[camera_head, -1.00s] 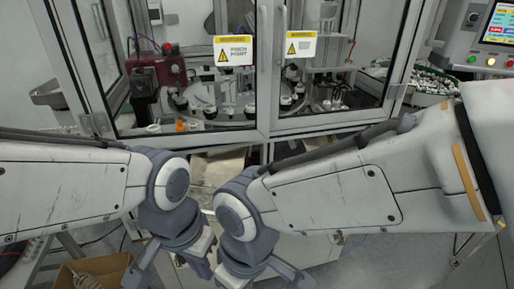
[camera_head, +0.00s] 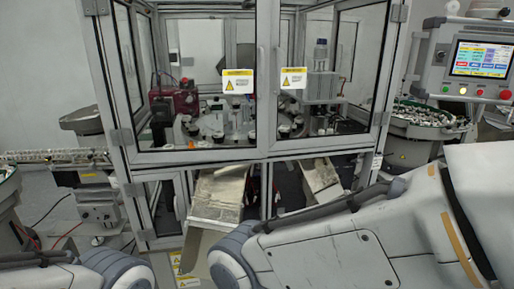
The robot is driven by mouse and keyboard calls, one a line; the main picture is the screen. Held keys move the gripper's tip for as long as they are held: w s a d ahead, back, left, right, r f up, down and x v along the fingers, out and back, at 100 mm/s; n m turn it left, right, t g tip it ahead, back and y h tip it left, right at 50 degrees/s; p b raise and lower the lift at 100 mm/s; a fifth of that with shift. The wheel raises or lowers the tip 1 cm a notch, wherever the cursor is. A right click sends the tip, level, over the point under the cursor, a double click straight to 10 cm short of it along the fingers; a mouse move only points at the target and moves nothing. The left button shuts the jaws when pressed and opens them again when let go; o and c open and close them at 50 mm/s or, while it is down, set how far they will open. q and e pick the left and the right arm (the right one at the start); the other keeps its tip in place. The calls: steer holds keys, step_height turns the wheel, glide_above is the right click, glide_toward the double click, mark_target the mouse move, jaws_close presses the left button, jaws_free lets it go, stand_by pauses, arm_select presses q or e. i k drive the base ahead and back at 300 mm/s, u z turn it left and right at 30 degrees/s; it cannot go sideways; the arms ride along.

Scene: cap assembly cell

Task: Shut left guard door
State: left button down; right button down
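The left guard door (camera_head: 195,157) is a metal-framed clear panel on the front of the machine cabinet. It has hinges on its left side and a yellow-and-white warning label (camera_head: 238,81) near its right edge. Its right edge stands beside the right guard door (camera_head: 330,144), and I see no clear gap between the two. A slim upright handle (camera_head: 261,75) is near the meeting edges. Both of my grippers are out of the picture. Only parts of my arms show, at the lower left and across the lower right, in front of the cabinet.
Behind the panels are a red unit (camera_head: 172,104) and a round table with small parts. Metal chutes (camera_head: 217,190) stick out below the doors. A control panel (camera_head: 482,60) and a bowl feeder (camera_head: 425,118) stand at the right. A conveyor (camera_head: 55,157) is at the left.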

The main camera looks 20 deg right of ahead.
mark_target(236, 81)
steer(key=u, duration=0.4)
steer(key=i, duration=0.65)
steer(key=z, duration=1.15)
